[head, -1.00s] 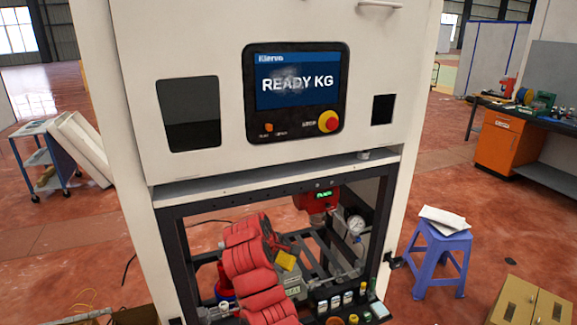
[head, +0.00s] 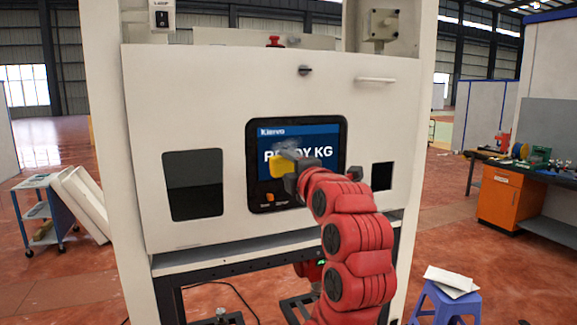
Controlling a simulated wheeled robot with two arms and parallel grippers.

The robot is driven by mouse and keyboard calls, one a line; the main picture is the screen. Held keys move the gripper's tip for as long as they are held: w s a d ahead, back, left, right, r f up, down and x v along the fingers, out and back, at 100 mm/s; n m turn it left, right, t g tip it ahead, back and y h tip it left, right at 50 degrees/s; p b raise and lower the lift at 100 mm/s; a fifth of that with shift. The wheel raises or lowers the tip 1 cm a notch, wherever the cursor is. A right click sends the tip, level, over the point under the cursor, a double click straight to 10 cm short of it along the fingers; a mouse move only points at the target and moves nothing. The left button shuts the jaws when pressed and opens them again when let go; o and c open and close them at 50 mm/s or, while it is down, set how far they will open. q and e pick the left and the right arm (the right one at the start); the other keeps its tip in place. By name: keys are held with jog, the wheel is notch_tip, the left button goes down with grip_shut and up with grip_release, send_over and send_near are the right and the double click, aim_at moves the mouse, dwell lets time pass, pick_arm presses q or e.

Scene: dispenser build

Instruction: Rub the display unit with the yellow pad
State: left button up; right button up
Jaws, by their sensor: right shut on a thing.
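The display unit (head: 258,190) is a black-framed panel with a blue screen on the front of the white cabinet. Its screen shows "Kiervo" and partly covered "READY KG" text, with a greyish smudge over the letters. My right gripper (head: 291,174) is shut on the yellow pad (head: 280,168), in front of the screen's lower middle. Whether the pad touches the screen I cannot tell. My red right arm hides the display's lower right, where the red and yellow button was. My left gripper is not in view.
The white cabinet (head: 140,110) has a dark window (head: 192,185) on the left and a small dark opening (head: 382,176) on the right. A handle (head: 375,80) sticks out at upper right. A blue stool (head: 440,300) stands at lower right, a cart (head: 40,212) at left.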

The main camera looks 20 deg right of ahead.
jog(key=shift+w+r+p, duration=0.35)
jog(key=shift+w+p, duration=0.1)
jog(key=shift+p, duration=0.1)
jog(key=w+p, duration=0.4)
jog(key=shift+w, duration=0.15)
jog(key=shift+w+f, duration=0.25)
jog(key=shift+w, duration=0.1)
jog(key=shift+w+a+r, duration=0.1)
jog(key=shift+w, duration=0.2)
jog(key=shift+w, duration=0.65)
